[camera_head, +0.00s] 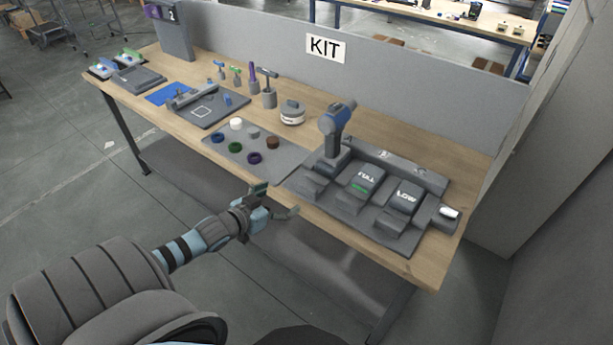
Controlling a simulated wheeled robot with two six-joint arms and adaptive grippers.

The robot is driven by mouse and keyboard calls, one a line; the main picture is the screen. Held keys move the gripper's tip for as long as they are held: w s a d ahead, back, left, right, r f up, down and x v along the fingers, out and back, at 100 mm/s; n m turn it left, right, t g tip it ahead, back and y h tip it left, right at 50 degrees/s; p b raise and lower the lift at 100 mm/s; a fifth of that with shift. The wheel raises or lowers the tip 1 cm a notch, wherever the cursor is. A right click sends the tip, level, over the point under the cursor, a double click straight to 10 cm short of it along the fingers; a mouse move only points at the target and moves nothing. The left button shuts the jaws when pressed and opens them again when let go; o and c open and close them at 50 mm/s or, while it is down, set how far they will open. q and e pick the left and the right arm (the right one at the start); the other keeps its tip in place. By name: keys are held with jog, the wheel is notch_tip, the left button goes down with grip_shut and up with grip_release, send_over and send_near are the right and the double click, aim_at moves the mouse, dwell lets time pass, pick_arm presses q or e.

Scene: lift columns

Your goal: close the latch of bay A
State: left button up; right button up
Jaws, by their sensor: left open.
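A dark grey dock (387,240) with several bays lies at the right end of the workbench. A block marked FULL (366,180) with a green stripe sits in a middle bay. A block marked LOW (405,197) sits in the bay to its right. A blue and grey power drill (335,128) stands upright at the dock's left end. The bay letters are too small to read, so I cannot tell which is bay A or how its latch stands. My left gripper (281,200) is open and empty at the bench's front edge, left of the dock and apart from it. My right gripper is out of view.
A grey mat (290,158) with several coloured rings lies left of the dock. Behind it are a round grey container (292,113) and several upright tools in holders. A grey partition (420,85) with a KIT sign runs along the back. A pale wall closes the right side.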

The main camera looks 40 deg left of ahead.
aim_at(305, 186)
pick_arm(q)
jog(key=b+x, duration=0.3)
jog(key=x, duration=0.1)
jog(key=f+b+x, duration=0.1)
jog(key=b+x, duration=0.3)
jog(key=x, duration=0.1)
jog(key=b+x, duration=0.3)
jog(key=x, duration=0.1)
jog(key=shift+s+a+f, duration=0.1)
jog(key=shift+a+f, duration=0.1)
jog(key=shift+w+b, duration=0.35)
jog(key=shift+w, duration=0.2)
jog(key=shift+r, duration=0.1)
jog(key=shift+c, duration=0.4)
